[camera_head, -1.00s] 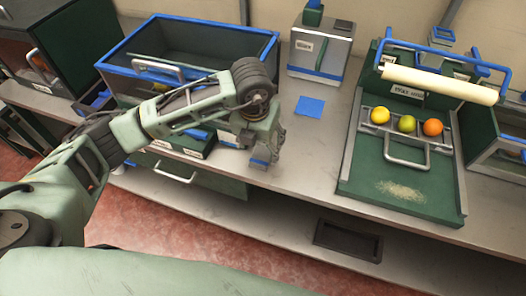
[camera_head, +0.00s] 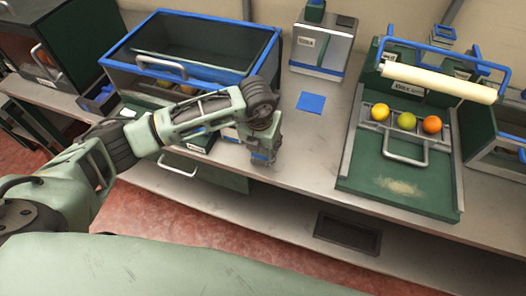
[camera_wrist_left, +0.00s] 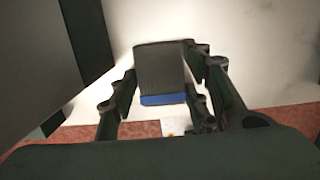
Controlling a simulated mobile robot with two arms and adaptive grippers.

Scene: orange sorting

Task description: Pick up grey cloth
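My left gripper (camera_head: 263,152) points down at the front edge of the counter in the head view. In the left wrist view its fingers (camera_wrist_left: 162,88) stand apart, one on each side of a grey block-like piece with a blue end, which seems to be the grey cloth (camera_wrist_left: 160,66). I cannot tell whether the fingers press on it or only stand around it. In the head view the gripper mostly hides this piece. My right gripper is not in view.
The counter (camera_head: 310,150) is bare right of the gripper. A blue square (camera_head: 311,101) lies behind it. A blue-rimmed glass case (camera_head: 270,50) stands at the back left. A green tray station (camera_head: 370,185) with a yellow, a green and an orange fruit (camera_head: 432,124) stands right.

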